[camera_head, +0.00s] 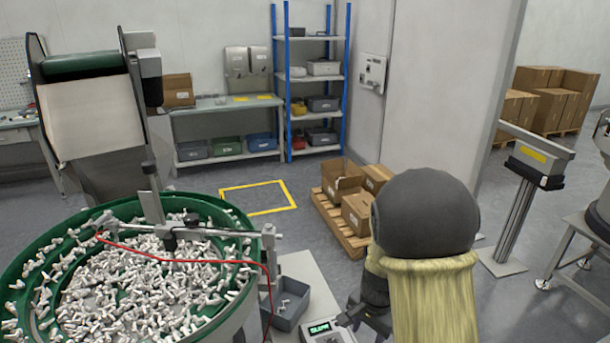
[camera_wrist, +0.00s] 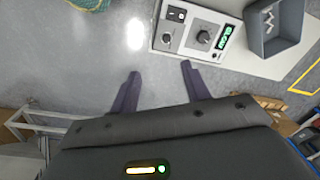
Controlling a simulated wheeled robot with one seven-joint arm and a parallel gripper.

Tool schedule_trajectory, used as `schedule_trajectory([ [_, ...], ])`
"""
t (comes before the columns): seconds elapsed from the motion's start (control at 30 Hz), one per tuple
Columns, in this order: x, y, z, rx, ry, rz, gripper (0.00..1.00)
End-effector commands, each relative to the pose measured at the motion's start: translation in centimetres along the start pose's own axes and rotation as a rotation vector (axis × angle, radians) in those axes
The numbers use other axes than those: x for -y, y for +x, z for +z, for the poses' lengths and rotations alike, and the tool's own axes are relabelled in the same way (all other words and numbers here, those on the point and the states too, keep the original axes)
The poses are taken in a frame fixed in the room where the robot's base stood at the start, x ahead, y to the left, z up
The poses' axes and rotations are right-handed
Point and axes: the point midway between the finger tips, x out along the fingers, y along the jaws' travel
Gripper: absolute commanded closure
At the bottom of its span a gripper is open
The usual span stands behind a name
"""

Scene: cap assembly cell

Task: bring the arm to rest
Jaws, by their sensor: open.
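My gripper (camera_wrist: 160,69) shows in the wrist view with its two dark fingers spread apart. Nothing is between them except bare grey floor, and it touches nothing that I can see. A control box (camera_wrist: 192,30) with a knob and a green lit display lies just beyond the right fingertip in the picture. In the head view, the box (camera_head: 327,333) is at the bottom edge.
A green-rimmed bowl feeder (camera_head: 25,262) full of white parts stands left. A grey bin (camera_head: 287,318) holds a few parts. A pallet (camera_head: 340,232) carries cartons. Floor inside the yellow outline (camera_head: 257,198) is clear.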

Motion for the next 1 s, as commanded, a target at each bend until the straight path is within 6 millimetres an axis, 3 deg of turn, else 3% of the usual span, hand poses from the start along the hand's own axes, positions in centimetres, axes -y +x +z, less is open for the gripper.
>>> schedule_trajectory([
  [0.03,-0.8,-1.9,0.8,-0.010,-0.073,-0.019,0.53],
  [0.1,-1.8,-3.7,1.8,-0.027,-0.187,-0.036,0.53],
  [0.4,-6.2,-9.6,6.2,-0.151,-0.669,-0.059,0.53],
  [0.6,-7.4,-10.5,7.3,-0.190,-0.800,-0.047,0.53],
  [0.93,-7.3,-10.5,7.3,-0.189,-0.800,-0.048,0.53],
  [1.0,-7.3,-10.5,7.3,-0.189,-0.799,-0.048,0.64],
])
